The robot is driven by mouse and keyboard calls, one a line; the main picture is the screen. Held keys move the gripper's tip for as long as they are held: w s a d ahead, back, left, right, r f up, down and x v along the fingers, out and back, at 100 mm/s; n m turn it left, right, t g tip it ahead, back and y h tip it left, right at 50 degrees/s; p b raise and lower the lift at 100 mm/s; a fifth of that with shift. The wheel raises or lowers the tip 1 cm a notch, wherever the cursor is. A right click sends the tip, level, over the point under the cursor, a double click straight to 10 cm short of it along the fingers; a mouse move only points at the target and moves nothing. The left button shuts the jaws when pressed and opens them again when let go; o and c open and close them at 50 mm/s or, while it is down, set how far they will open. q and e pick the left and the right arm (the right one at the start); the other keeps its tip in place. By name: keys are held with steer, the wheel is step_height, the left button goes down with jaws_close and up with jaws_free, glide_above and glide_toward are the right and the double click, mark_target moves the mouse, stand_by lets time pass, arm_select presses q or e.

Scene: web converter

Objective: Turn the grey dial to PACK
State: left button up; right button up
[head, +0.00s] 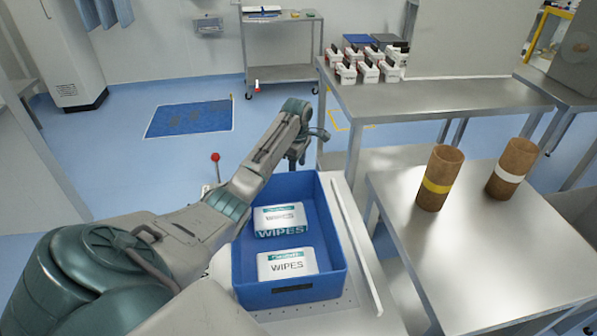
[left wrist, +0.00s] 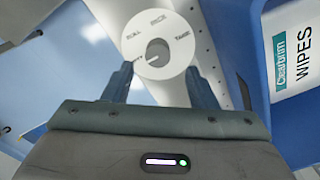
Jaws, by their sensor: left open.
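The grey dial (left wrist: 157,52) sits at the middle of a round white plate (left wrist: 176,30) in the left wrist view. Small labels run around the plate; one at the top looks like PACK. A dark mark on the dial appears to point to the lower left, away from that label. My left gripper (left wrist: 158,70) is open, with one finger on each side of the dial's near side. I cannot tell whether the fingers touch it. In the head view my left gripper (head: 297,152) hangs behind the blue crate, and the dial is hidden. My right gripper is not in view.
The blue crate (head: 292,293) holds two packs of wipes (head: 287,264) beside the dial. A red-knobbed lever (head: 215,157) stands left of my forearm. Two brown tubes (head: 439,178) stand on the right-hand steel table (head: 490,260).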

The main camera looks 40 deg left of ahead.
arm_select(q)
steer(key=f, duration=0.4)
steer(key=shift+w+f, duration=0.15)
steer(key=shift+w, duration=0.05)
steer(key=shift+s+f, duration=0.1)
steer(key=shift+f, duration=0.3)
steer(key=c, duration=1)
steer(key=shift+o, duration=0.2)
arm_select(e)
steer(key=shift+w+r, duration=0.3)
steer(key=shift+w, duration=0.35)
